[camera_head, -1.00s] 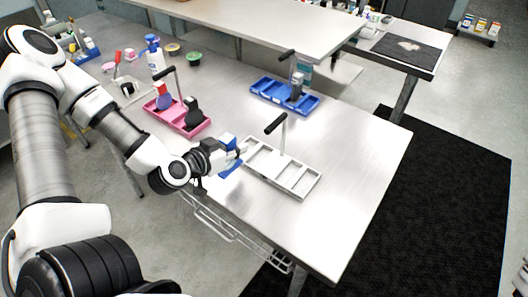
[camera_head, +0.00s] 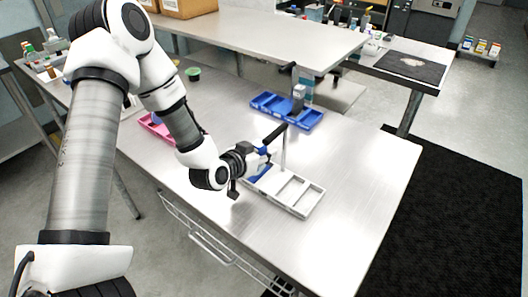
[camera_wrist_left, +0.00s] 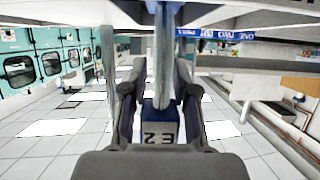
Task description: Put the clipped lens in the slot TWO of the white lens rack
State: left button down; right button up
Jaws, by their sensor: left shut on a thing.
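Slot labels cannot be read. My right gripper is out of view.
A blue tray (camera_head: 268,101) with a grey upright item (camera_head: 298,97) stands behind the rack. A pink tray (camera_head: 152,127) is partly hidden by my left arm. The table is clear to the right of the rack.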

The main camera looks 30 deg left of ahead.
pick_arm(q)
jog(key=shift+f, duration=0.1)
jog(key=c, duration=1.2)
grip_release()
jog(key=o, duration=0.3)
